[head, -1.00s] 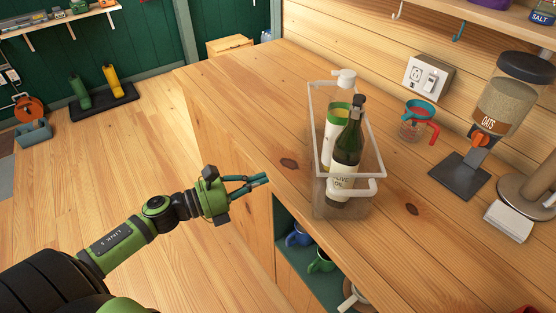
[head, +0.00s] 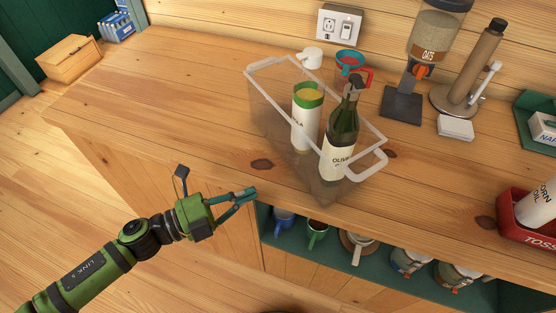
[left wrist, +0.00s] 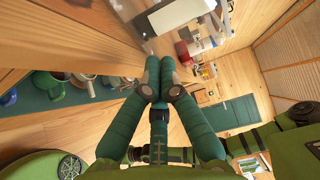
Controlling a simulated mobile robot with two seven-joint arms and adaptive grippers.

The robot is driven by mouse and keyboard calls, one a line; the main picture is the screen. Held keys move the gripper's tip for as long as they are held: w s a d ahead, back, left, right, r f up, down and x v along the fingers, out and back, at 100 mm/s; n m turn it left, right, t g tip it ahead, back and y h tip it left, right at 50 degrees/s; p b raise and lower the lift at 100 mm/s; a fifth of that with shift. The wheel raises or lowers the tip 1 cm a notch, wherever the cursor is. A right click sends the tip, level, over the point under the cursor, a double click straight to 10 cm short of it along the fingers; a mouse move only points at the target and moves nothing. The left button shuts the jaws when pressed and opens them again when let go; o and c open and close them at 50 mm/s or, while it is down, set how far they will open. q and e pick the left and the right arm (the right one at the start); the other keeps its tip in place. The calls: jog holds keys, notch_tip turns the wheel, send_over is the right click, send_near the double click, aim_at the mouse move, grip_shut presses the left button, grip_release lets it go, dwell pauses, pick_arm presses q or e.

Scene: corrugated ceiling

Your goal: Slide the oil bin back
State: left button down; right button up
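The oil bin is a clear bin (head: 268,112) with a pale rim and a front handle loop. It stands on the wooden counter (head: 180,88), its front corner close to the counter's front edge. It holds a dark green olive oil bottle (head: 338,165) and a white bottle with a green and yellow top (head: 305,130). My left gripper (head: 254,192) is at the counter's front edge, left of the bin and apart from it. Its fingertips are together with nothing between them, as the left wrist view (left wrist: 160,85) shows. My right gripper is not in view.
Behind the bin are a measuring cup with a blue funnel (head: 349,62) and an oats dispenser (head: 430,55). A red crate (head: 522,226) stands at the right. Mugs (head: 317,233) sit on the open shelf below. The counter left of the bin is clear.

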aim_at(295, 160)
pick_arm(q)
jog(key=p+x, duration=0.1)
jog(key=x, duration=0.2)
jog(key=p+x, duration=0.1)
jog(key=x, duration=0.3)
jog(key=shift+w+d+r+p, duration=0.1)
jog(key=shift+w+r+p, duration=0.2)
jog(key=shift+p, duration=0.1)
jog(key=shift+w+d+f, duration=0.1)
jog(key=shift+w+d, duration=0.1)
jog(key=shift+w, duration=0.4)
jog(key=shift+w+d+f, duration=0.1)
jog(key=shift+w+d, duration=0.1)
jog(key=shift+w, duration=0.35)
jog(key=shift+w+f+p, duration=0.1)
jog(key=shift+w+p, duration=0.3)
jog(key=shift+w, duration=0.3)
jog(key=shift+d, duration=0.1)
